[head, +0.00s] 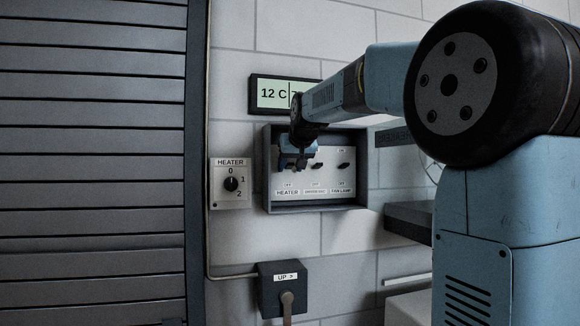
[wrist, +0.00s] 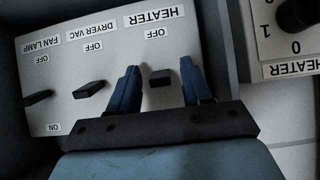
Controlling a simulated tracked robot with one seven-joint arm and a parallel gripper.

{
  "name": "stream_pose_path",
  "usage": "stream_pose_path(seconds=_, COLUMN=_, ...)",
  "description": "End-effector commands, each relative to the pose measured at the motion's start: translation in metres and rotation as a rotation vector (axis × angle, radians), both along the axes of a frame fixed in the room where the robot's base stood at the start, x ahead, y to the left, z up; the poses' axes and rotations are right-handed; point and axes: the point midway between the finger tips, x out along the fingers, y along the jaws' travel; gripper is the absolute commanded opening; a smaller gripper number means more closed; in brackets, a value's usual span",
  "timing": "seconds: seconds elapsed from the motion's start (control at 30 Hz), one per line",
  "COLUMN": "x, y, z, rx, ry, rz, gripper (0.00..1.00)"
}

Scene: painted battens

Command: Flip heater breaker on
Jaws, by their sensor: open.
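The heater breaker (wrist: 160,79) is a small black lever on the pale panel (wrist: 120,62), beneath the upside-down HEATER and OFF labels in the wrist view. My gripper (wrist: 160,65) is open, with one blue finger on each side of this lever and visible gaps between. In the head view my gripper (head: 299,152) is at the left part of the breaker box (head: 318,207) and hides the heater lever there. I cannot tell whether the lever is tilted on or off; its ON label is hidden.
The dryer vac breaker (wrist: 90,88) and fan lamp breaker (wrist: 37,97) are beside the heater lever. A heater dial (head: 231,184) is left of the box, a display (head: 272,93) above, and an UP lever box (head: 283,277) below. The breaker box has raised walls.

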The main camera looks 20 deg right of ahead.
Motion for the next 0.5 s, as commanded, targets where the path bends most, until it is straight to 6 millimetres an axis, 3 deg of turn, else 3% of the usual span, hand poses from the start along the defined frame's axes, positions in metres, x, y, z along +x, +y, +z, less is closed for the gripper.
stream_pose_path(seconds=0.17, x=-0.017, y=0.0, z=0.014, rx=0.0, ry=-0.003, rz=0.0, gripper=0.49)
stream_pose_path(seconds=0.5, x=-0.071, y=0.0, z=0.054, rx=0.0, ry=-0.004, rz=0.0, gripper=0.49)
